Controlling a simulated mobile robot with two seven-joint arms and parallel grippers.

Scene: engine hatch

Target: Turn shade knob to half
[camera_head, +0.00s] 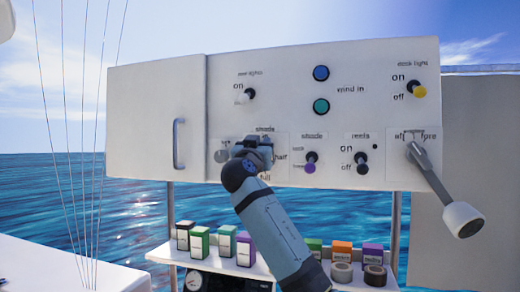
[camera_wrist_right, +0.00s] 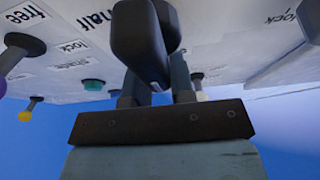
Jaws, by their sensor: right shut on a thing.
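The shade knob sits on the white panel, under the "shade" label and beside the words "half" and "full". In the head view my right gripper (camera_head: 258,150) covers most of it. In the right wrist view a dark rounded knob (camera_wrist_right: 140,40) stands between the fingers of my right gripper (camera_wrist_right: 155,88), which is shut on it. The word "half" shows on the panel behind it. The knob's exact setting is hidden by the gripper. My left gripper is not in view.
Right of the gripper are a purple-tipped switch (camera_head: 311,162), a black reefs switch (camera_head: 362,162) and a long lever (camera_head: 440,185) sticking out. A door handle (camera_head: 178,144) is at left. Below, a shelf (camera_head: 205,262) holds several small boxes and tape rolls.

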